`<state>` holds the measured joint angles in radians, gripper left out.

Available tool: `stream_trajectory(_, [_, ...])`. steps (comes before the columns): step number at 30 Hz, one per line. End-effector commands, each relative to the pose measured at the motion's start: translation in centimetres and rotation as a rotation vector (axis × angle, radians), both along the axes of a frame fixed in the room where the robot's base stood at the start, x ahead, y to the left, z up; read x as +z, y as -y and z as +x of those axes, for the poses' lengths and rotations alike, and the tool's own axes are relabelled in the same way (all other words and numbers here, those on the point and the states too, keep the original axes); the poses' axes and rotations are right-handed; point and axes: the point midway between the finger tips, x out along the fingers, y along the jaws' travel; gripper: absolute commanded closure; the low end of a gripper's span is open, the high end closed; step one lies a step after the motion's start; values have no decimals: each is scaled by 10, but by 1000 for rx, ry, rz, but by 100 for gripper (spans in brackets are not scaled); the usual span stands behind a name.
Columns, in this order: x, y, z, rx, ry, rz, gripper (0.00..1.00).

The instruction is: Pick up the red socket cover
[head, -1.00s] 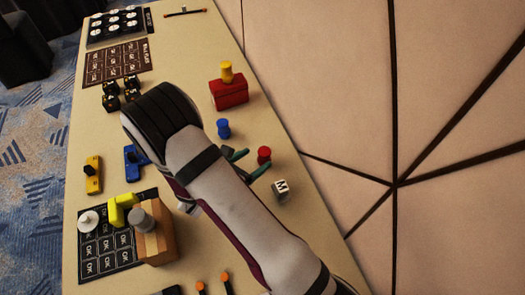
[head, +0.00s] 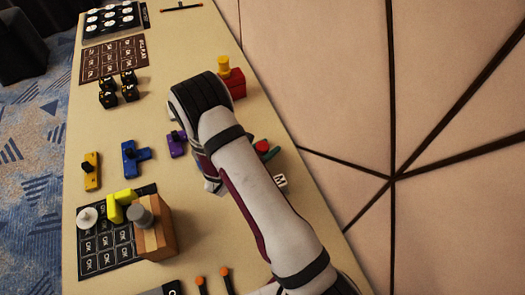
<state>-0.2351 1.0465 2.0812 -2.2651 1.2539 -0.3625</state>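The red socket cover (head: 262,146) is a small round red piece on the right side of the table, in the head view. The other finger is hidden behind my arm, so I cannot tell whether the gripper is shut on the cover. I also cannot tell whether the cover rests on the table.
A white cube marked M (head: 281,181) lies close below the cover, partly behind my arm. A red block (head: 238,84) with a yellow knob (head: 224,66) stands farther up. Blue (head: 135,158) and purple (head: 177,147) pieces lie left of my arm. The table's right edge is near.

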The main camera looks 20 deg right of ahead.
Motion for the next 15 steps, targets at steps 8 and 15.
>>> stream_trajectory(8, [0,0,0,0,0,0,100])
stream_trajectory(15, [6,0,0,0,1,0,100])
